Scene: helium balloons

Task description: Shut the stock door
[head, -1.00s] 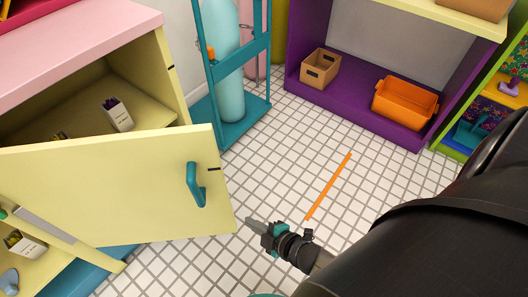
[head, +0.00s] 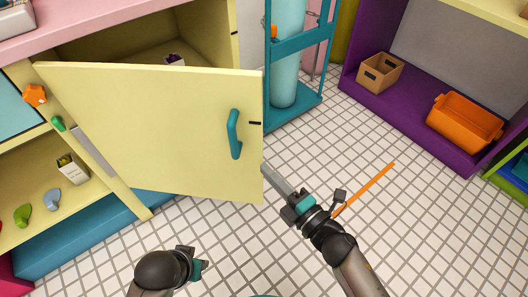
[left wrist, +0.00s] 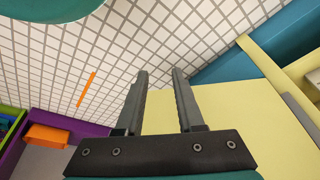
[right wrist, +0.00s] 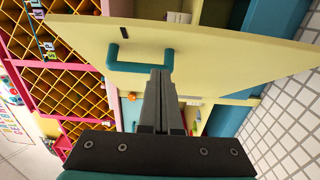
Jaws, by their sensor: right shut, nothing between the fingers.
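The stock door (head: 165,135) is a pale yellow panel with a teal handle (head: 234,134). It stands partly open in front of the yellow cabinet, with a gap above its top edge into the compartment. My right gripper (head: 268,172) is shut and empty, its tips close to the door's free edge, below and right of the handle. I cannot tell if they touch. In the right wrist view the shut fingers (right wrist: 160,75) appear over the door beside the handle. My left gripper (head: 200,264) is low, in front of the door; its fingers (left wrist: 160,72) are apart and empty.
The pink-topped cabinet (head: 130,25) has open shelves at left with a small carton (head: 72,168). A teal rack (head: 300,105) holding a cylinder stands right of the door. An orange strip (head: 364,189) lies on the tiles. A purple shelf (head: 400,125) holds two bins.

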